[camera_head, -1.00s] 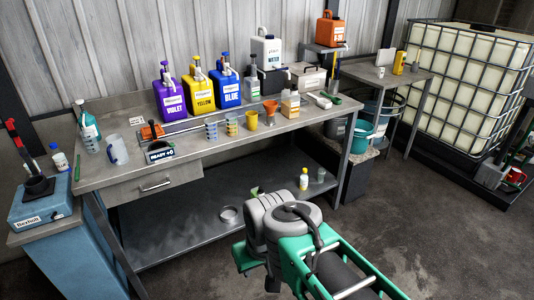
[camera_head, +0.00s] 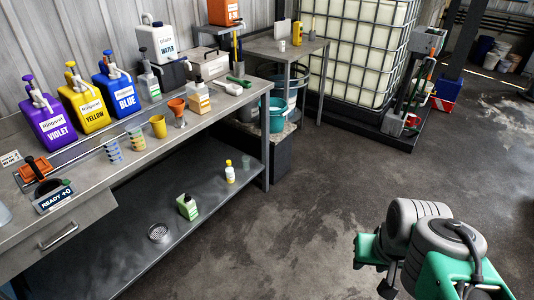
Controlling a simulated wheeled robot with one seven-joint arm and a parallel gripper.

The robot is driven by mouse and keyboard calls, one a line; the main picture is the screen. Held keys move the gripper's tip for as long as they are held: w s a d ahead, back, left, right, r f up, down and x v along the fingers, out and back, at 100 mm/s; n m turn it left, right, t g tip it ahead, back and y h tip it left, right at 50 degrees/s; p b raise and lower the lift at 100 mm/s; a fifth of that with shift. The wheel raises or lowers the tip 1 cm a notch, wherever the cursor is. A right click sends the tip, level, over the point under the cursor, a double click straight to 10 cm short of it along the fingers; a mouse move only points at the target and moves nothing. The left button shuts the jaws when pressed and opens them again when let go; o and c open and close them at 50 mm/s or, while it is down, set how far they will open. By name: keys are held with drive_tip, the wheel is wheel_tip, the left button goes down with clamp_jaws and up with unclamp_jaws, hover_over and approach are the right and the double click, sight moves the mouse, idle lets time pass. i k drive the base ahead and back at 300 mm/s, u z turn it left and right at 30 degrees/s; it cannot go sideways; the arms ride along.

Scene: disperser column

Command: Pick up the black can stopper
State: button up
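I cannot make out a black can stopper for certain; it is too small to tell or hidden. My arm, grey and green, is at the lower right, over the floor and away from the bench. A dark part at its lower end may be my gripper (camera_head: 388,288); its fingers are not clear, and I see nothing held there.
Violet (camera_head: 52,122), yellow (camera_head: 86,105) and blue (camera_head: 117,87) pump containers line the bench's back. Cups, bottles and a READY sign (camera_head: 54,198) stand on it. A small table (camera_head: 268,48) and a caged tank (camera_head: 360,50) are beyond. Floor in the middle is clear.

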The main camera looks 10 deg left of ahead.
sight(199, 80)
drive_tip(key=z, duration=0.3)
drive_tip(key=i, duration=1.05)
drive_tip(key=u, duration=1.95)
